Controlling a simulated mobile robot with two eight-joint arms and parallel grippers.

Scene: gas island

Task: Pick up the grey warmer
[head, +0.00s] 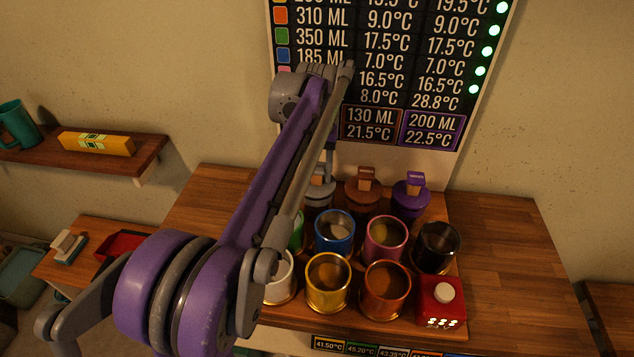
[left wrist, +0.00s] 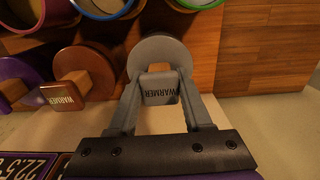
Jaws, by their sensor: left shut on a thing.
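The grey warmer (head: 320,193) stands at the back of the counter, left of the brown warmer (head: 363,192) and the purple warmer (head: 411,197). My left arm partly hides it in the head view. In the left wrist view the grey warmer (left wrist: 158,52) has a round body and a block handle marked WARMER. My left gripper (left wrist: 160,100) is shut on this handle, one finger on each side. In the head view my left gripper (head: 329,160) reaches down to the warmer from above. My right gripper is not in view.
Several mugs stand in front, including a blue mug (head: 334,231), a pink mug (head: 385,238) and a black mug (head: 436,246). A red device (head: 441,300) is at the front right. A board with readings (head: 400,60) hangs behind. The counter's right part (head: 520,270) is clear.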

